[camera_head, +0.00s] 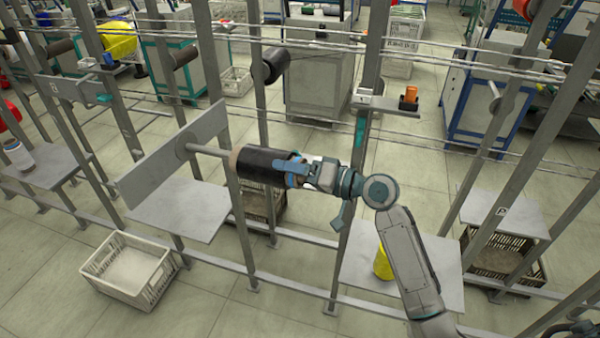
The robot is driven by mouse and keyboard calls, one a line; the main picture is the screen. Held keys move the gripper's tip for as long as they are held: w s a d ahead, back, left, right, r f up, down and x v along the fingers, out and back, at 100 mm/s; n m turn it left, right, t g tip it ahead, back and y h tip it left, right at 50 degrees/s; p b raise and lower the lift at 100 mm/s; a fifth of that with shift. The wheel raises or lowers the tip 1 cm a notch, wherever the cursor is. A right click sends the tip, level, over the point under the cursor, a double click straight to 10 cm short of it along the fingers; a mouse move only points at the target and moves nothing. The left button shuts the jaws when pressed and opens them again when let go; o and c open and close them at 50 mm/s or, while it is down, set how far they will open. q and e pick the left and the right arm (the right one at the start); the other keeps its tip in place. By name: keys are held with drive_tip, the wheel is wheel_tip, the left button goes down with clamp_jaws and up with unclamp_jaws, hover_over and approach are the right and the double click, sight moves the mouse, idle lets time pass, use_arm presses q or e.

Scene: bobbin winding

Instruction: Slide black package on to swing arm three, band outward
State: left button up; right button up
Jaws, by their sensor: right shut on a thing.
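A black package (264,166) lies roughly level in the middle of the view, with a tan core edge at its left end. My right gripper (291,170) is shut on its right end, reaching in from the right. A grey swing arm rod (208,150) with a round disc (186,142) juts from a grey plate (160,165) and meets the package's left end. The rod and package look in line; how far the rod goes inside is hidden. I cannot make out a band, as the gripper covers the right end. My left gripper is not in view.
Upright posts (238,205) stand close around the package. A grey shelf (180,208) lies below the rod. A white crate (130,268) is on the floor at lower left. A yellow package (382,262) stands on a shelf by my right arm. Another dark package (276,64) hangs behind.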

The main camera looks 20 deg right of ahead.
drive_tip(key=shift+x, duration=2.05)
drive_tip(key=shift+b+x, duration=0.4)
drive_tip(key=shift+x, duration=2.65)
drive_tip(key=shift+b+x, duration=0.45)
drive_tip(key=shift+x, duration=1.8)
drive_tip(key=shift+f+b, duration=0.35)
drive_tip(key=shift+f, duration=0.15)
drive_tip(key=o, duration=1.5)
drive_tip(key=shift+c, duration=0.2)
